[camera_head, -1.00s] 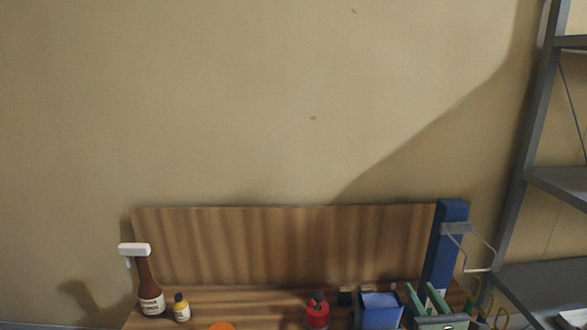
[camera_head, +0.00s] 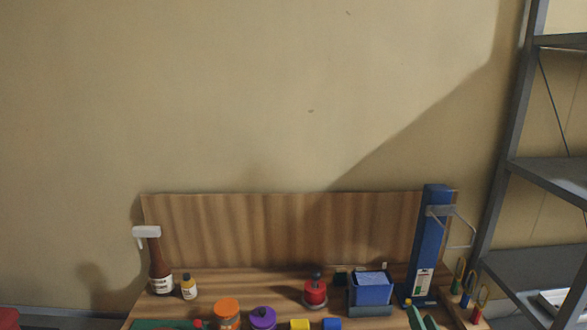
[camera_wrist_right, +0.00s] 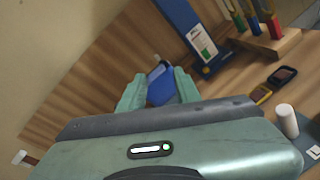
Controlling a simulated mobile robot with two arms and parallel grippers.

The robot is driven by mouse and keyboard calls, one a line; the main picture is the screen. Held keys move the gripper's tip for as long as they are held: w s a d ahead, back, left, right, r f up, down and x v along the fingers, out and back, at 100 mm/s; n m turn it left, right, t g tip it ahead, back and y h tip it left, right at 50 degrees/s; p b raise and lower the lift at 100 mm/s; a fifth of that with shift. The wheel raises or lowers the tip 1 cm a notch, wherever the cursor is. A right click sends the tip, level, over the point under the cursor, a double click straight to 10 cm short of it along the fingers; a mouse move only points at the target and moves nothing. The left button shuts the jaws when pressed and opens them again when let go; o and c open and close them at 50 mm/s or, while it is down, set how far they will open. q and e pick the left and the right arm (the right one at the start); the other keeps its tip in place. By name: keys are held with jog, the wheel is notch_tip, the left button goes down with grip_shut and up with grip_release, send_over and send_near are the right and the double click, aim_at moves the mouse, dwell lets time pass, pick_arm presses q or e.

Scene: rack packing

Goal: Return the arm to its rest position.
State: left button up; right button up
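My right gripper (camera_head: 421,319) shows only as green fingertips at the bottom edge of the head view, over the front right of the table. In the right wrist view, the same gripper (camera_wrist_right: 159,79) has its two green fingers spread apart. A blue box (camera_wrist_right: 159,88) shows beyond the gap between them, with nothing visibly gripped. In the head view this blue box (camera_head: 372,290) stands on the table, left of the fingertips. My left gripper is not in view. Most of the right arm is out of the head view.
A grey shelf rack (camera_head: 510,170) stands right. The wall above is clear.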

jog(key=s+a+f+m+g+y, duration=0.1)
jog(key=s+a+f+m+g, duration=0.3)
jog(key=s+m, duration=0.6)
jog(key=s+a+f+m+g, duration=0.1)
jog(key=s+f+m+g, duration=0.45)
jog(key=s+m, duration=0.4)
jog(key=s+a+f+m+g+y, duration=0.1)
jog(key=s+a+f+m+g, duration=0.2)
jog(key=s+f+m, duration=0.65)
jog(key=s+f+n+g+b, duration=0.1)
jog(key=s+f+b, duration=0.15)
jog(key=f, duration=1.15)
jog(key=s+f+n+g+b, duration=0.1)
jog(key=s+f+n+b, duration=0.15)
jog(key=f, duration=1.15)
pick_arm(q)
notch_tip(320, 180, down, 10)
jog(key=b, duration=0.5)
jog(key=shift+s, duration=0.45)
pick_arm(e)
jog(key=s+d+f, duration=0.1)
jog(key=s+f, duration=0.7)
jog(key=f, duration=0.2)
jog(key=s+d+f, duration=0.2)
jog(key=s+f, duration=0.6)
jog(key=f, duration=0.2)
jog(key=shift+d+f+m+g+h, duration=0.25)
jog(key=shift+f+m+g+h, duration=0.05)
jog(key=shift+f+m+g, duration=0.05)
